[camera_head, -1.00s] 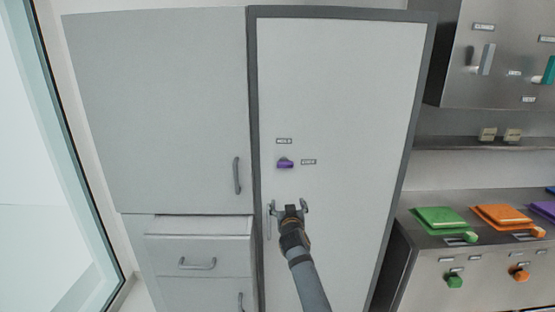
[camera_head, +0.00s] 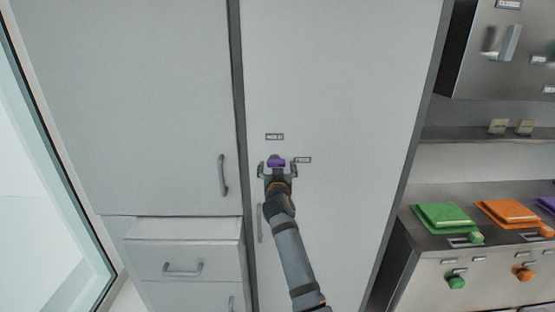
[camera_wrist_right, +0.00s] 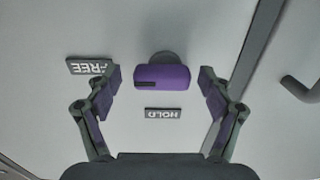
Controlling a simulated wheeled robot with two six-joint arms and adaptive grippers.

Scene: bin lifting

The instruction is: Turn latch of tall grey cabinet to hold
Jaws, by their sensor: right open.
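The tall grey cabinet (camera_head: 345,75) has a pale door with a dark frame. Its purple latch (camera_head: 276,162) lies level, with the HOLD label (camera_head: 274,136) above it and the FREE label (camera_head: 302,160) to its right. My right gripper (camera_head: 277,167) is open at the latch, one finger to each side. In the right wrist view, which looks upside down, the latch (camera_wrist_right: 162,77) sits between the open fingers with gaps on both sides. A dark mark shows on its end toward the FREE label (camera_wrist_right: 89,66). My left gripper is not in view.
A vertical door handle (camera_head: 260,222) is below the latch, beside my right arm. A grey cupboard (camera_head: 120,90) with a drawer (camera_head: 182,255) stands left. A metal counter (camera_head: 425,265) with green and orange lids and knobs is on the right.

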